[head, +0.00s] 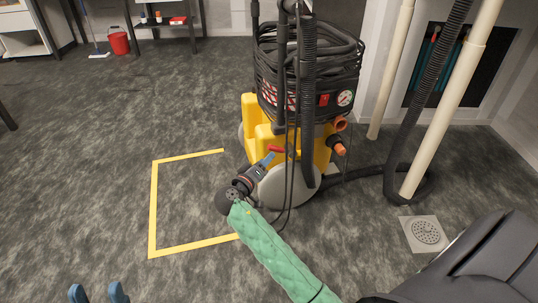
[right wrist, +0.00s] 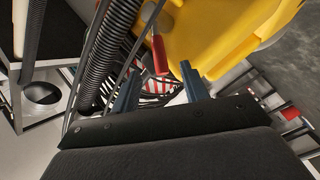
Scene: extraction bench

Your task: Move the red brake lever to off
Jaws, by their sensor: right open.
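The red brake lever (head: 276,149) shows low on the yellow-based machine in the head view, just past my right fingertips. In the right wrist view the red lever (right wrist: 159,55) appears ahead, in the gap between the two blue fingers. My right gripper (head: 267,159) is open, and it also shows in the right wrist view (right wrist: 158,82) with its fingers apart. I cannot tell whether a finger touches the lever. My left gripper (head: 98,292) is at the bottom left of the head view, with its two blue fingertips apart and nothing between them.
The extraction machine (head: 253,117) has a yellow base, large grey wheels and coiled black hoses. A yellow floor outline (head: 153,205) lies to its left. A floor drain (head: 425,232), a pale pipe (head: 452,100) and a dark hose stand right. A red bucket (head: 119,42) is far back.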

